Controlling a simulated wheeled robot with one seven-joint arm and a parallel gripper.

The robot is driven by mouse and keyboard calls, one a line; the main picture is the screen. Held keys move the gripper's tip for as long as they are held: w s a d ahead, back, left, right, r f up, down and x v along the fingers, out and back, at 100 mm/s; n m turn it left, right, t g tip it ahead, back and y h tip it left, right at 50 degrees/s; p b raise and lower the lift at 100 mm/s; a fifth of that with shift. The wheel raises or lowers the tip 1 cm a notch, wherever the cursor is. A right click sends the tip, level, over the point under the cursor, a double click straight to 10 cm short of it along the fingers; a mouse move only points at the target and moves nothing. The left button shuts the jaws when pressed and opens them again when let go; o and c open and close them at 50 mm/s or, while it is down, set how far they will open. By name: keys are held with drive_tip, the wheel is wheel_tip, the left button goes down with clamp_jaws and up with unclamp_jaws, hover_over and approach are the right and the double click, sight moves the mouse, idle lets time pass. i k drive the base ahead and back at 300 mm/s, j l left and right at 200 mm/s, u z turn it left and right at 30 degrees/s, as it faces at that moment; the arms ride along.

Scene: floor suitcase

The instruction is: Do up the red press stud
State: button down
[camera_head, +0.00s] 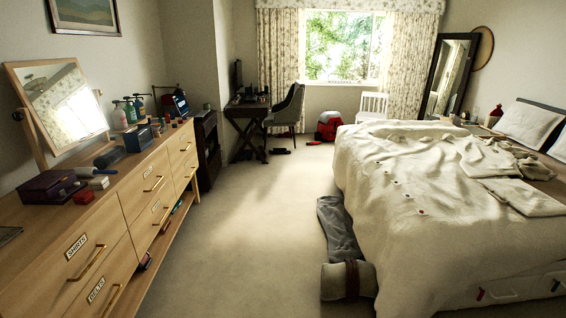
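A row of small studs runs diagonally over the cream cloth (372,205) on the bed, near its left side. The nearest one looks red, the red press stud (420,212). The others, such as one stud (407,196), look pale or brownish. The studs are too small in this view to tell whether any is done up or open. My gripper is not in view.
The bed stands at the right, with folded garments (530,197) on it. A grey cloth (337,230) and a rolled bundle (347,281) lie on the floor against its left side. A drawer dresser (130,205) lines the left. The carpet (240,240) between is clear.

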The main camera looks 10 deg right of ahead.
sight(421, 211)
drive_tip(key=i+j+z, duration=0.1)
drive_tip(key=i, duration=1.85)
drive_tip(key=i+j+z, duration=0.15)
drive_tip(key=i+z, duration=0.2)
drive_tip(key=i, duration=0.2)
drive_tip(key=i+j+z, duration=0.3)
drive_tip(key=i, duration=0.2)
drive_tip(key=i+j+z, duration=0.35)
drive_tip(key=i+j, duration=0.05)
drive_tip(key=i, duration=0.1)
